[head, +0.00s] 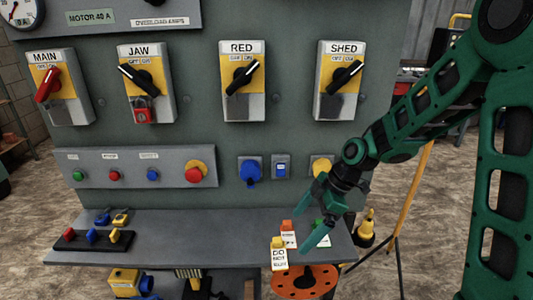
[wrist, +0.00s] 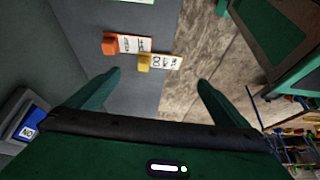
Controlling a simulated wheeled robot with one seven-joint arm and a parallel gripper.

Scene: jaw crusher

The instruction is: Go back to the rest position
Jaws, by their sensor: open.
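My green gripper (head: 304,224) is open above the right end of the grey shelf (head: 200,222), in front of the panel. Its two fingers are spread apart in the wrist view (wrist: 160,79), with nothing between their tips. A yellow-topped tag (head: 279,256) and an orange-topped tag (head: 288,236) lie on the shelf near the fingers. In the wrist view the yellow-topped tag (wrist: 160,63) and orange-topped tag (wrist: 122,45) lie beyond the fingertips. A green-topped tag (head: 321,238) is partly hidden behind the gripper.
The panel carries the MAIN (head: 58,88), JAW (head: 147,82), RED (head: 242,80) and SHED (head: 340,80) switches. A red padlock (head: 143,115) hangs on JAW. Small padlocks (head: 110,218) lie on the shelf's left. An orange handwheel (head: 303,283) sits below. A yellow stand (head: 410,205) is right.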

